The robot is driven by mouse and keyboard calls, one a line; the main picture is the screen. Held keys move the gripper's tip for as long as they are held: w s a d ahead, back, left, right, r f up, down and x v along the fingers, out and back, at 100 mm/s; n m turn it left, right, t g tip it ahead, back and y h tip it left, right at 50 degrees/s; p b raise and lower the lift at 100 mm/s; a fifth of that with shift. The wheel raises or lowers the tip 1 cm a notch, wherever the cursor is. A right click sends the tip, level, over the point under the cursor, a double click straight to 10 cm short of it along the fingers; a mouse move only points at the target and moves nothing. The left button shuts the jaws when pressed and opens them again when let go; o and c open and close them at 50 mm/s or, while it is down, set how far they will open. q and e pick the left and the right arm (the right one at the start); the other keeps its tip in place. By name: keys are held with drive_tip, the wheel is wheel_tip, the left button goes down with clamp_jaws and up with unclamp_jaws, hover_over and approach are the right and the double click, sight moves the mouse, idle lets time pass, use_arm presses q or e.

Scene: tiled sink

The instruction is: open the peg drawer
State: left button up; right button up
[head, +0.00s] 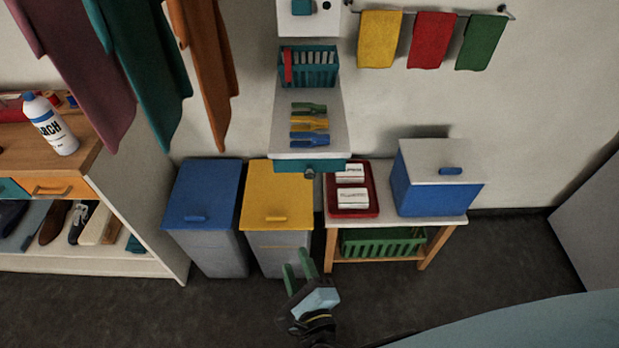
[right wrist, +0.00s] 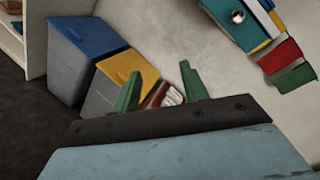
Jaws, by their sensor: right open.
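The peg drawer (head: 308,166) is a teal front with a small round knob (head: 309,174), under a narrow white wall shelf. It looks shut. Pegs in green, yellow and blue (head: 309,124) lie on the shelf above it. In the right wrist view the drawer (right wrist: 225,22) and its silvery knob (right wrist: 238,16) show at the upper right. My right gripper (head: 296,262) is open and empty, with green fingers. In the head view it is below the drawer and apart from it. Its fingers also show in the right wrist view (right wrist: 160,78). My left gripper is not in view.
A blue-lidded bin (head: 204,190) and a yellow-lidded bin (head: 277,195) stand below left of the drawer. A low table with a red tray (head: 371,212) and a blue box (head: 430,192) stands at right. A teal basket (head: 308,72) sits above the pegs. Dark floor is clear in front.

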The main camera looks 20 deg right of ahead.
sight(310, 176)
wheel_tip(310, 176, up, 12)
drive_tip(key=d+m+h, duration=0.3)
drive_tip(key=m+h, duration=0.2)
drive_tip(key=m, duration=0.9)
drive_tip(key=p+x, duration=0.2)
drive_tip(key=x, duration=1)
drive_tip(key=shift+w+a, duration=0.1)
drive_tip(key=shift+w, duration=0.05)
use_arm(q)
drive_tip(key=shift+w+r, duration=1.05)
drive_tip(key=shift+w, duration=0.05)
use_arm(e)
drive_tip(key=shift+w+d, duration=0.2)
drive_tip(key=shift+w, duration=0.45)
drive_tip(key=shift+c, duration=0.4)
clamp_jaws()
